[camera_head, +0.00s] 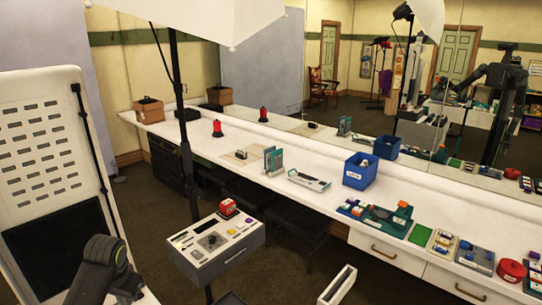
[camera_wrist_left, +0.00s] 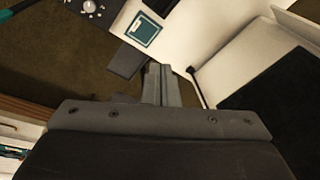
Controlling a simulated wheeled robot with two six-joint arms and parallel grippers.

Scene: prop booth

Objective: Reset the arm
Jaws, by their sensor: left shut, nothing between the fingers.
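My left arm (camera_head: 100,265) shows as dark links at the lower left of the head view, in front of a white panel; its fingers are not clear there. In the left wrist view my left gripper (camera_wrist_left: 158,68) has its fingers together, with nothing between them. Its fingertips show over the dark floor and the edge of a white surface; I cannot tell how far above they are. My right gripper is not in view.
A white panel with slots (camera_head: 45,140) stands close at the left. A white control console (camera_head: 215,240) stands ahead. A long white counter (camera_head: 335,210) holds a blue bin (camera_head: 358,172) and several small items. A mirror backs the counter. Dark floor lies between.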

